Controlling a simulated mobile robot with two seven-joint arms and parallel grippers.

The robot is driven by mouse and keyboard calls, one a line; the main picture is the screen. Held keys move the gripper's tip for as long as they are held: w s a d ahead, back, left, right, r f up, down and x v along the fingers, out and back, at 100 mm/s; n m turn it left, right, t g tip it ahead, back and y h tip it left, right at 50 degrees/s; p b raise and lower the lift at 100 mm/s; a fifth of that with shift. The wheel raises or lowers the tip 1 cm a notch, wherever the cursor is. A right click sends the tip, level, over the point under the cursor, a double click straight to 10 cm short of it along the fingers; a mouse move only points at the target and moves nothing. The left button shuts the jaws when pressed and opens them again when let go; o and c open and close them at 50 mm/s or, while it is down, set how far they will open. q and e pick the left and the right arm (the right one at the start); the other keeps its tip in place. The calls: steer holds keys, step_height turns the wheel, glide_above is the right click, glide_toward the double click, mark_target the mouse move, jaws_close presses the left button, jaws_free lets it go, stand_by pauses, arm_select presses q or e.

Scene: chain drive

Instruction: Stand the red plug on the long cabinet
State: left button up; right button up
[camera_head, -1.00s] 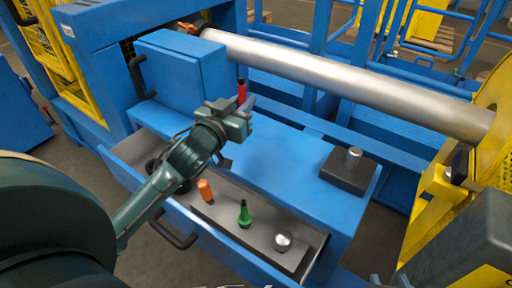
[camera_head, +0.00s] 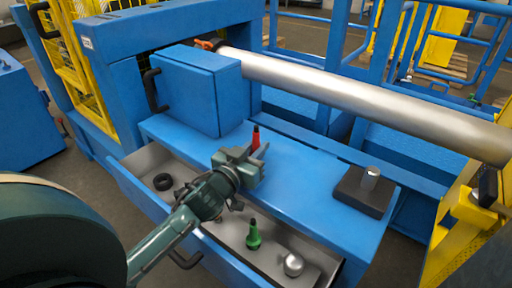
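The red plug (camera_head: 256,136) is upright in my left gripper (camera_head: 256,153), above or at the blue top of the long cabinet (camera_head: 300,185). The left gripper appears shut on it. The plug's lower part is hidden by the gripper, so I cannot tell whether it touches the cabinet top. My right gripper is not in view.
The open drawer (camera_head: 140,160) in front holds a black ring (camera_head: 163,182), a green plug (camera_head: 253,235) and a silver knob (camera_head: 293,265). A dark block with a metal peg (camera_head: 365,193) stands on the cabinet's right end. A blue box (camera_head: 205,90) stands at the left end.

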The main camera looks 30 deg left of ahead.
arm_select(q)
steer(key=o, duration=0.4)
steer(key=shift+o, duration=0.2)
steer(key=shift+r, duration=0.1)
steer(key=shift+s+a+r+p, duration=0.1)
steer(key=shift+s+p, duration=0.5)
steer(key=shift+s, duration=3.15)
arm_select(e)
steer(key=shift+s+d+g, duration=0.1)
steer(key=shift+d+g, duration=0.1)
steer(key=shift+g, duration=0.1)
